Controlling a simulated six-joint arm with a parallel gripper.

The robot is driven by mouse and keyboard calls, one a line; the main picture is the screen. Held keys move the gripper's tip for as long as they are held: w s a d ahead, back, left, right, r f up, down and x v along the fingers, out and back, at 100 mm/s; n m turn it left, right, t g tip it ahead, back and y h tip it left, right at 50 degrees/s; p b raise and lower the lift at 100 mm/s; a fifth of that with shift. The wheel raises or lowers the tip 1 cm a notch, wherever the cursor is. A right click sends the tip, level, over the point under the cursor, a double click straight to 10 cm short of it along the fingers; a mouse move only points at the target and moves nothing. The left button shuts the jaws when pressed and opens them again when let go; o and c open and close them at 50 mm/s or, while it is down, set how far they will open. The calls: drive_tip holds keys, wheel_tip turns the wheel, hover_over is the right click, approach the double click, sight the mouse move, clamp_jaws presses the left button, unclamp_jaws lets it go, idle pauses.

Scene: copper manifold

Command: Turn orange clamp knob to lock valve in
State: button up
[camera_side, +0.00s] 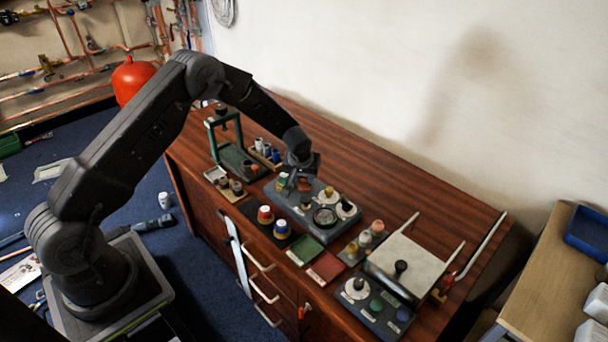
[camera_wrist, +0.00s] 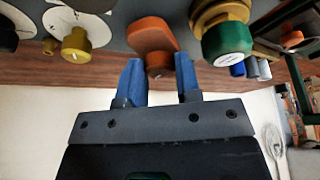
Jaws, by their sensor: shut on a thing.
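The orange clamp knob (camera_wrist: 153,36) shows in the wrist view, its narrow end between the two blue fingertips. My gripper (camera_wrist: 160,72) is shut on it. In the side view my gripper (camera_side: 303,172) is low over the grey panel, and the orange knob (camera_side: 304,185) shows just under it. The valve (camera_wrist: 224,40), brass with a green cap, is right beside the knob in the wrist view. In the side view the valve (camera_side: 283,181) is just left of my gripper. The fingers partly hide the knob's end, and how the clamp meets the valve cannot be told.
The grey panel (camera_side: 325,234) also carries a round gauge (camera_side: 325,216). A green press stand (camera_side: 213,140) is behind left. Red and blue capped parts (camera_side: 265,214) stand in front.

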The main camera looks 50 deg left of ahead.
drive_tip(key=shift+c, duration=1)
drive_tip(key=shift+m, duration=0.4)
drive_tip(key=shift+a+m+t+h, duration=0.1)
drive_tip(key=shift+m+t+h, duration=0.25)
drive_tip(key=shift+m, duration=0.6)
drive_tip(key=shift+a+m+t+h, duration=0.15)
drive_tip(key=shift+m+h, duration=0.3)
drive_tip(key=shift+m, duration=0.5)
drive_tip(key=m+h, duration=0.1)
drive_tip(key=m, duration=0.3)
drive_tip(key=shift+a+m+h, duration=0.1)
drive_tip(key=shift+m+h, duration=0.2)
drive_tip(key=shift+h, duration=0.1)
drive_tip(key=m, duration=0.2)
drive_tip(key=m+h, duration=0.1)
drive_tip(key=m, duration=0.1)
drive_tip(key=shift+a+g+h, duration=0.1)
drive_tip(key=shift+g+h, duration=0.2)
drive_tip(key=shift+g, duration=0.1)
drive_tip(key=m+g+h, duration=0.1)
drive_tip(key=m, duration=0.3)
drive_tip(key=shift+w+m, duration=0.1)
drive_tip(key=shift+m, duration=0.2)
